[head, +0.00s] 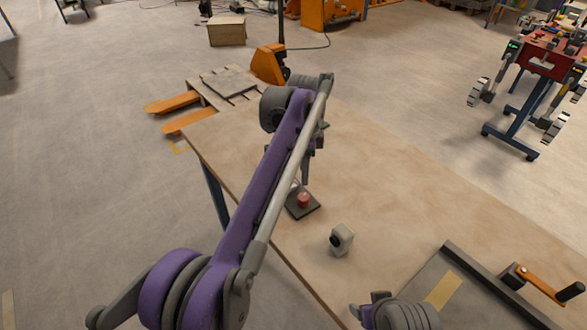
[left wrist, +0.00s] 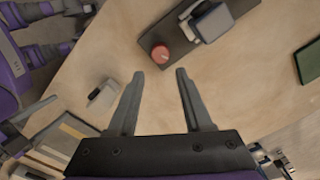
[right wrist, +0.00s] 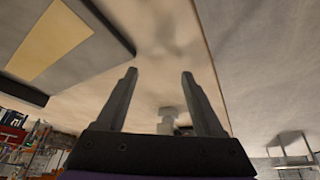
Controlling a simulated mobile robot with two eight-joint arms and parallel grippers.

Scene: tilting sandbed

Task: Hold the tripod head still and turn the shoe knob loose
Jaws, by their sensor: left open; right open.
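The tripod head is a grey block (left wrist: 212,22) on a dark plate (left wrist: 245,6) in the left wrist view. A round red knob (left wrist: 160,54) with a pale mark sits at the plate's near end. In the head view the red knob (head: 303,200) shows on the dark plate, with my left arm partly covering the head. My left gripper (left wrist: 160,75) is open and empty, above the table, its fingertips pointing toward the knob and apart from it. My right gripper (right wrist: 159,73) is open and empty near the table's front edge, well away from the plate.
A small pale camera-like block (head: 341,240) with a dark round face stands on the table, nearer me than the plate. A grey tray (head: 450,262) with a tan strip lies to the right. A dark green pad (left wrist: 308,60) lies beyond. The table's middle is clear.

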